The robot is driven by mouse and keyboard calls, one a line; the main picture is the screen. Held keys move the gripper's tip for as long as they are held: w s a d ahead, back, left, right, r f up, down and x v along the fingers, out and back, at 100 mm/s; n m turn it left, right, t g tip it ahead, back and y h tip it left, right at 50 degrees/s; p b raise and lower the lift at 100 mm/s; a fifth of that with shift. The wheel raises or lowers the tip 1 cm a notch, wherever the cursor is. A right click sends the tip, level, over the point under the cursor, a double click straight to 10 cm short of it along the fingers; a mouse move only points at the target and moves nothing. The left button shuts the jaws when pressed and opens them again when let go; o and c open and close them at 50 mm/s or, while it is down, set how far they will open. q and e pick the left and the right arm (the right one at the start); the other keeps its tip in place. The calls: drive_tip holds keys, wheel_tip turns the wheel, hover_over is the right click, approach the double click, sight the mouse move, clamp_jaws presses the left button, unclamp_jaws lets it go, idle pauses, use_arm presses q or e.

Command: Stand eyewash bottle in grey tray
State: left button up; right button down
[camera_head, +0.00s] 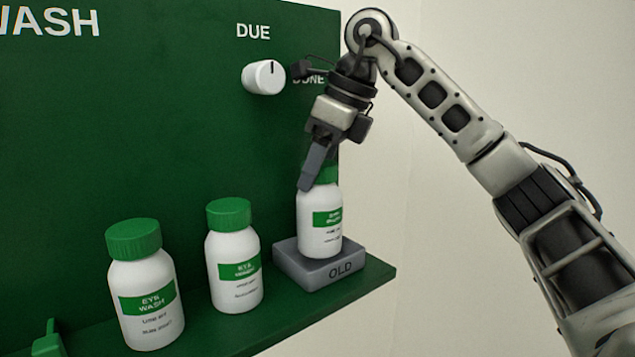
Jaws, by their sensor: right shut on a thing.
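A white eyewash bottle (320,224) with a green cap and green label stands upright at the grey tray (298,270), which is marked OLD. The bottle's base appears to be within the tray; its exact contact is hidden by the tray's front edge. My right gripper (312,180) reaches down from above and is shut on this bottle at its green cap. The fingers hide part of the cap. Two more eyewash bottles stand upright on the shelf to the left, a middle one (236,268) and a nearer one (146,300). My left gripper is not in view.
The green shelf (372,281) ends just right of the tray. A green back panel (130,130) rises behind it, with a white knob (264,77) near the words DUE and DONE. A green part (48,342) shows at the lower left.

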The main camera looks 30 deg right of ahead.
wheel_tip(320, 180, down, 2)
drive_tip(key=shift+f, duration=0.2)
drive_tip(key=shift+s, duration=0.1)
drive_tip(key=shift+f, duration=0.15)
drive_tip(key=c, duration=0.7)
unclamp_jaws()
drive_tip(key=shift+o, duration=0.2)
